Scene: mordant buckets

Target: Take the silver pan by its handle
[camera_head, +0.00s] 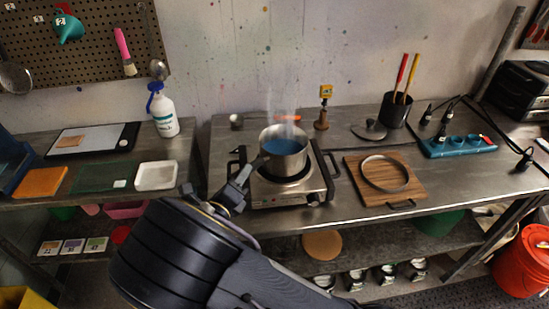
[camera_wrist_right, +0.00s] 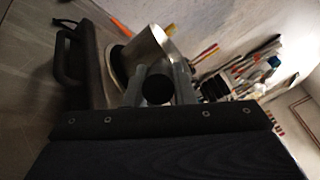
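The silver pan (camera_head: 284,158) holds blue liquid and sits on the hot plate (camera_head: 290,186), with steam rising over it. In the right wrist view the pan (camera_wrist_right: 147,50) shows tilted because the camera is rolled. Its handle points to the front left, towards my right gripper (camera_head: 236,190). In the right wrist view the dark round handle end (camera_wrist_right: 157,89) is between the two grey fingers of the right gripper (camera_wrist_right: 160,78). The fingers are close together against the handle's sides. My left gripper is out of view.
A wooden board (camera_head: 376,200) with a ring-shaped item (camera_head: 386,173) lies right of the hot plate. A black pot (camera_head: 394,110) with red and yellow sticks stands behind.

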